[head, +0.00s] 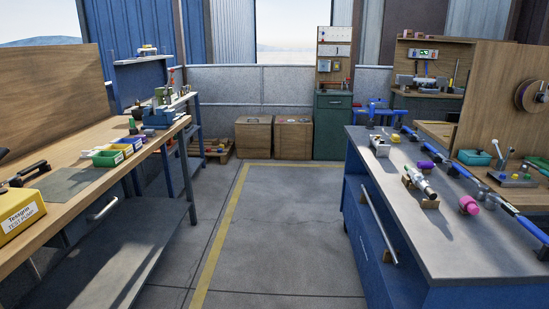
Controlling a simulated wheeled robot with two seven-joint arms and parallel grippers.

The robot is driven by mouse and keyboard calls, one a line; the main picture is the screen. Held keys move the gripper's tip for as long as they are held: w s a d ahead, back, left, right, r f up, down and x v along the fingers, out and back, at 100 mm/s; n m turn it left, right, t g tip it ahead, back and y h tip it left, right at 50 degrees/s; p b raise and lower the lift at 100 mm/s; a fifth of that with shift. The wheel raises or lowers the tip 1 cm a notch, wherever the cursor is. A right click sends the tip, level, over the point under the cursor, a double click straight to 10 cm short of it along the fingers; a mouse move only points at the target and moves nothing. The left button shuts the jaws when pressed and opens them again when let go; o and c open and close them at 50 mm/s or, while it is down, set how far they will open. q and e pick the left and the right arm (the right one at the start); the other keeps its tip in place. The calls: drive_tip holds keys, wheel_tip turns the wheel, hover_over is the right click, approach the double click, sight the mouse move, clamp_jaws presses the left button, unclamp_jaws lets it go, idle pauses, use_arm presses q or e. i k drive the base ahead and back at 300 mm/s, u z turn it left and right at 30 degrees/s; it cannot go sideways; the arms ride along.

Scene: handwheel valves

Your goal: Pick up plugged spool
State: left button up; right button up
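On the right bench (440,225), a short silvery pipe piece (420,183) lies on small wooden blocks; it looks like the plugged spool, but its ends are too small to make out plugs for certain. A purple piece (426,165) sits just behind it. A magenta round piece (468,204) stands on the bench to its right. Neither of my grippers is in the head view, and nothing is seen touching the pipe piece.
A blue pipe (462,172) runs along the bench behind these pieces. Another silvery fitting (379,146) lies at the bench's far left. A wooden bench (80,190) with a yellow box (20,216) and small bins stands at left. The floor (275,230) between the benches is clear.

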sight(383, 150)
drive_tip(key=u, duration=0.4)
drive_tip(key=i, duration=2.75)
drive_tip(key=z, duration=0.5)
drive_tip(key=i, duration=1.55)
drive_tip(key=z, duration=2)
drive_tip(key=i, duration=0.75)
drive_tip(key=z, duration=0.55)
